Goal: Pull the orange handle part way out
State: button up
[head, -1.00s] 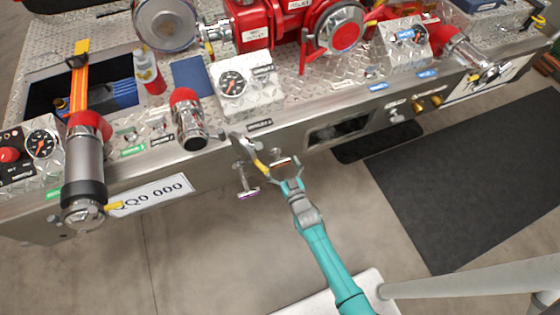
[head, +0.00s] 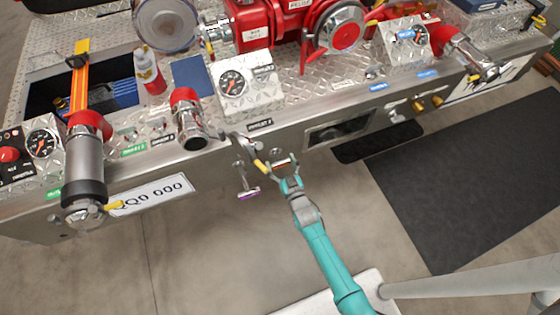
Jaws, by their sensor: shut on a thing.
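The orange handle (head: 283,162) is a small T-shaped pull on the front face of the metal bumper, below the middle gauge. Only a sliver of its bar shows; the rest is hidden by my gripper. My gripper (head: 289,177), at the end of the teal arm, is shut on the handle from the front. How far the handle stands out from the panel is too small to tell.
A similar pull with a purple bar (head: 248,195) sticks out just to the left. A chrome part with a yellow lever (head: 260,165) lies close between them. The bumper (head: 330,110) carries gauges and red valves. The floor in front is open, with a dark mat (head: 470,180) at right.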

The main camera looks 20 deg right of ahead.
jog(key=shift+s, duration=1.25)
jog(key=o, duration=1.5)
jog(key=shift+o, duration=0.2)
jog(key=s, duration=1.2)
jog(key=s+r+g, duration=0.1)
jog(key=s+r, duration=0.3)
jog(key=s, duration=0.4)
jog(key=s+r, duration=0.4)
jog(key=s, duration=0.5)
jog(key=s+r+g, duration=0.2)
jog(key=s+r, duration=0.9)
jog(key=r, duration=0.5)
jog(key=shift+s+r, duration=0.15)
jog(key=shift+r, duration=0.25)
